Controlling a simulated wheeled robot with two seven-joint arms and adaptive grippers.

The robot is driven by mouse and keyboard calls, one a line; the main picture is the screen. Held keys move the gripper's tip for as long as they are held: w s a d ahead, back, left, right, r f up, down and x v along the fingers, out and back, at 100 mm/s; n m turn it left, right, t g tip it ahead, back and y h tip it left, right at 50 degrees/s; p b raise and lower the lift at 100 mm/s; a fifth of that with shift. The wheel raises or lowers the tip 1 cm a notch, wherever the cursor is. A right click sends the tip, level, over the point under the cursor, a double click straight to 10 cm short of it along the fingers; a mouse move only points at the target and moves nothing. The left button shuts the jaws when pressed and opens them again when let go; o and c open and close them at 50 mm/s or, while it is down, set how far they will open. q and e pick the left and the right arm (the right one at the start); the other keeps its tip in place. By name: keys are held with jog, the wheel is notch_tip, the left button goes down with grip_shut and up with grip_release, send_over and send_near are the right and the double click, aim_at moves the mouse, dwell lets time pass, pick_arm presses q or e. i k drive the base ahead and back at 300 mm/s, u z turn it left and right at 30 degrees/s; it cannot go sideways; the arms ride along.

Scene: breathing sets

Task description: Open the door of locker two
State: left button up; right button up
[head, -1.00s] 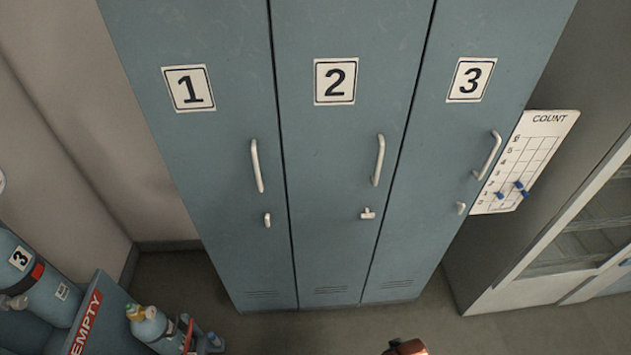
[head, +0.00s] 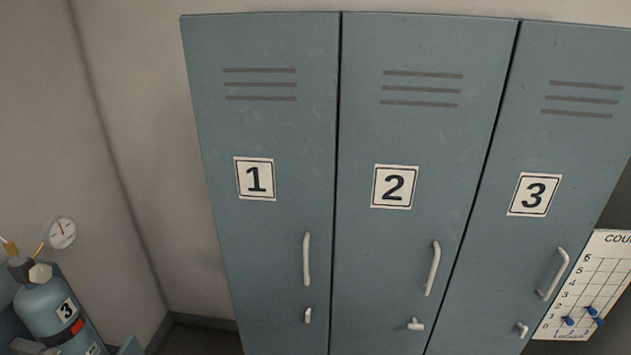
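Locker two's door (head: 400,140) is blue-grey, carries a white plate with a 2 (head: 395,187), and stands shut, flush between lockers one and three. Its pale vertical handle (head: 433,269) is on the right side of the door. Below the handle is a small latch (head: 416,324), turned sideways, while the latches on locker one (head: 308,316) and locker three (head: 521,329) point upright or nearly so. Neither of my grippers is in view.
Locker one's door (head: 265,130) and locker three's door (head: 570,140) are shut. A gas cylinder marked 3 (head: 48,308) stands at the lower left near a round gauge (head: 62,232). A count board (head: 590,285) hangs at the right.

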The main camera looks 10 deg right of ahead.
aim_at(420, 96)
jog(key=z, duration=0.5)
